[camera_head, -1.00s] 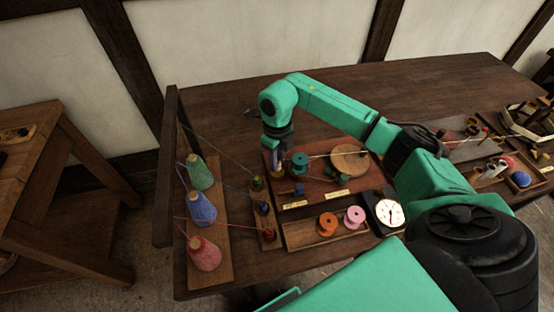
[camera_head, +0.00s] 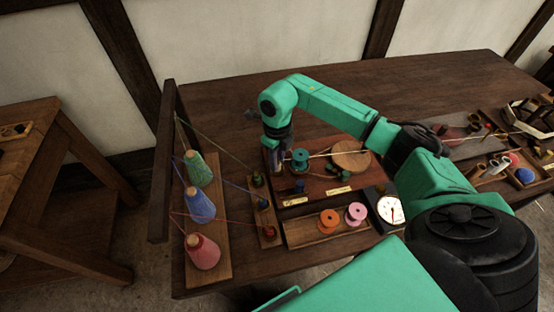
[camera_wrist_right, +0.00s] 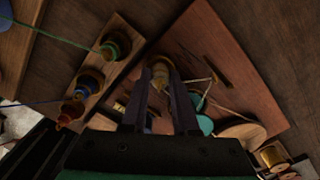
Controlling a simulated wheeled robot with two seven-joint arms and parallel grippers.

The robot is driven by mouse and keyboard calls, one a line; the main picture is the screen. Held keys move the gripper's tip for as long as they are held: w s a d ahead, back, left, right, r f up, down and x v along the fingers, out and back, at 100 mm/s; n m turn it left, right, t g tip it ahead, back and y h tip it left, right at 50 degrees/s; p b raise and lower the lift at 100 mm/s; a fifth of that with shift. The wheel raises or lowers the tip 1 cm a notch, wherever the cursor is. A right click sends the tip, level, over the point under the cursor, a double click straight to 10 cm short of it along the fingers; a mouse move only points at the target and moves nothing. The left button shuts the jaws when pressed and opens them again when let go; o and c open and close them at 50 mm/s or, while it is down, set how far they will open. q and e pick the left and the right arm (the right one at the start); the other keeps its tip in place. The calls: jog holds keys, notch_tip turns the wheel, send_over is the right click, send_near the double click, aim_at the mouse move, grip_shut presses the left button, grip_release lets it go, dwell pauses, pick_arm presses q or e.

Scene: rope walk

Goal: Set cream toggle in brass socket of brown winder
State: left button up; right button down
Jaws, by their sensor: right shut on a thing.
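The brown winder (camera_head: 320,185) is a dark red-brown board on the table, with a teal spool (camera_head: 300,158) and a pale wooden disc (camera_head: 352,155) on it. My right gripper (camera_head: 277,170) points down over the board's left end. In the right wrist view, its fingers (camera_wrist_right: 160,76) are shut on a small cream piece, the cream toggle (camera_wrist_right: 160,73). A brass-coloured ring, seemingly the brass socket (camera_wrist_right: 158,60), shows at the fingertips. I cannot tell whether the toggle is inside it or just above. My left gripper is not in view.
Left of the winder, green, blue and red yarn cones (camera_head: 201,205) stand on a board, with threads running to small guides (camera_head: 263,204). In front lie a tray with orange (camera_head: 329,219) and pink spools (camera_head: 356,213) and a white dial (camera_head: 391,209). The table behind is clear.

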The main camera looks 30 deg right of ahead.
jog(key=shift+f, duration=0.15)
jog(key=c, duration=0.6)
grip_release()
jog(key=o, duration=0.4)
notch_tip(320, 180, up, 8)
jog(key=p, duration=0.5)
